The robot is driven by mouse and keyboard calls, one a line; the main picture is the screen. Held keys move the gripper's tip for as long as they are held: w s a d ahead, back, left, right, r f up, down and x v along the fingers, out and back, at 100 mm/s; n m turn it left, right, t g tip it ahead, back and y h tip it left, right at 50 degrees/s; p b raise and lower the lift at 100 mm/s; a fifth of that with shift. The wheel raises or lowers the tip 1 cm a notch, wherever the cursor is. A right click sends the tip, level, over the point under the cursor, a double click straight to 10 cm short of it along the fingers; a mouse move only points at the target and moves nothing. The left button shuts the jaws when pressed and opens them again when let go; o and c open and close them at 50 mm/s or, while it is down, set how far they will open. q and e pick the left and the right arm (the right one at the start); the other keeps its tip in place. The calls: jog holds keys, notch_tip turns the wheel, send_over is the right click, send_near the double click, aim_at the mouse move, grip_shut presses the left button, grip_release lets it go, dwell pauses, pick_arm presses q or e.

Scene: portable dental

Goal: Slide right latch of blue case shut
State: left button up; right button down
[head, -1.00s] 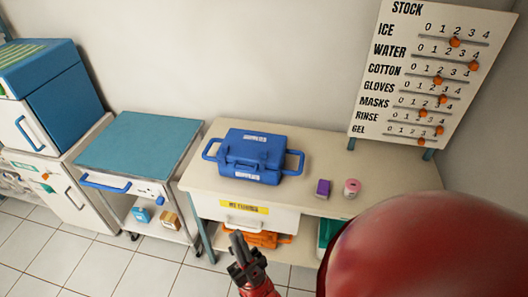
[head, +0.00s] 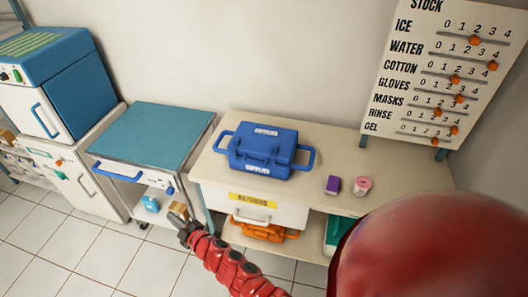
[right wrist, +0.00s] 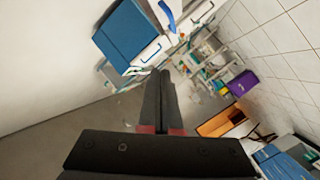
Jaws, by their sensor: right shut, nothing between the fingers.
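The blue case (head: 264,150) sits closed on the cream table (head: 400,183), with a handle at each side and labels on its top and front. Its latches are too small to make out. My right gripper (head: 181,226) is shut and empty, low in front of the gap between the trolley and the table, well apart from the case. In the right wrist view its fingers (right wrist: 158,92) are together with nothing between them; the case is not clearly seen there. My left gripper is not in view.
A teal-topped trolley (head: 155,135) and a blue cabinet (head: 60,85) are at left. An orange case (head: 262,232) lies on the shelf below.

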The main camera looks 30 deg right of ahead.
jog(key=w+d+f+m+g+h, duration=0.2)
jog(key=w+d+g+h, duration=0.15)
jog(key=d+h, duration=0.8)
jog(key=s+d+r+m+g+h, duration=0.2)
jog(key=d+r+h, duration=0.2)
jog(key=d+r, duration=0.2)
jog(key=s+d+r+m+g+h, duration=0.3)
jog(key=d+r+h, duration=0.2)
jog(key=d+r, duration=0.2)
jog(key=shift+r, duration=0.2)
jog(key=shift+h, duration=0.25)
